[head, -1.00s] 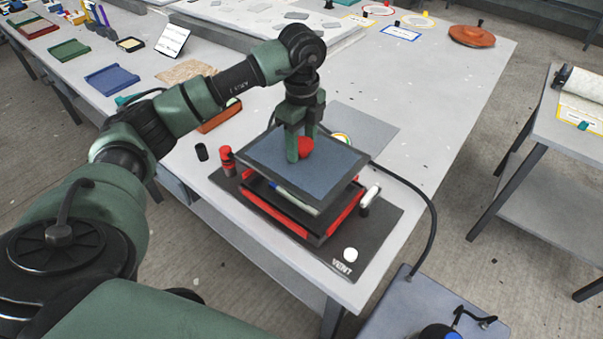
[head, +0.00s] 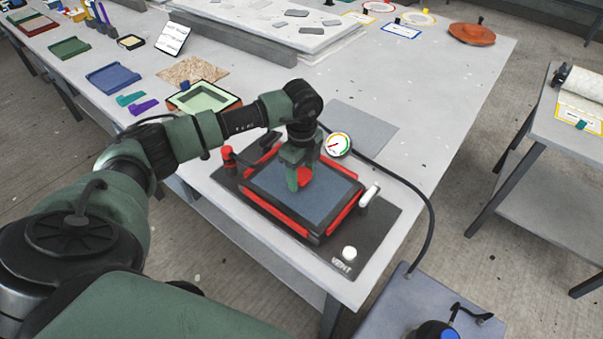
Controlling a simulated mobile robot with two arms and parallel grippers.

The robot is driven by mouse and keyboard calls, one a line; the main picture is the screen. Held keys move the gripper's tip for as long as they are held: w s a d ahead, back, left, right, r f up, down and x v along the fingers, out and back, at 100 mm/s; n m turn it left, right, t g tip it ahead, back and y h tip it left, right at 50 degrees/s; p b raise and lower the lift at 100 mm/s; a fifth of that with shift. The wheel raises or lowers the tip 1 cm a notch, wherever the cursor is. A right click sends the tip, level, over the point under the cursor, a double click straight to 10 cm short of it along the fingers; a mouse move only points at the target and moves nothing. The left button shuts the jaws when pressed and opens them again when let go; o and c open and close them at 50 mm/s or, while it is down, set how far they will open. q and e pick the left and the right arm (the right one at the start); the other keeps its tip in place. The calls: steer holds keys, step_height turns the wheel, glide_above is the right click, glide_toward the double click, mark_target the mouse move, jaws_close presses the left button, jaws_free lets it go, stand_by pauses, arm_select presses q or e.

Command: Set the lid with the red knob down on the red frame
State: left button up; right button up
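The lid (head: 325,192) is a dark blue-grey panel with a dark rim and a red knob (head: 306,175). It lies level within the red frame (head: 346,213), with red edges showing around it. I see no clear gap between lid and frame. My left gripper (head: 299,181) comes down from above over the lid's middle, its green fingers at the knob. The fingers are shut on the knob, which they partly hide. My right gripper does not show.
The frame stands on a black base marked VENT with a white knob (head: 349,253), a red-topped post (head: 228,154), a white handle (head: 369,195) and a round gauge (head: 339,144). A black hose runs right. A green-lined mould (head: 204,97) sits behind my arm.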

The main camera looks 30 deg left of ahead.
mark_target(301, 174)
arm_select(q)
steer(key=shift+o, duration=0.6)
steer(key=shift+r, duration=0.2)
step_height(301, 174, up, 12)
steer(key=b, duration=0.2)
steer(key=shift+f+b, duration=0.15)
steer(key=shift+b, duration=0.25)
steer(key=shift+f, duration=0.1)
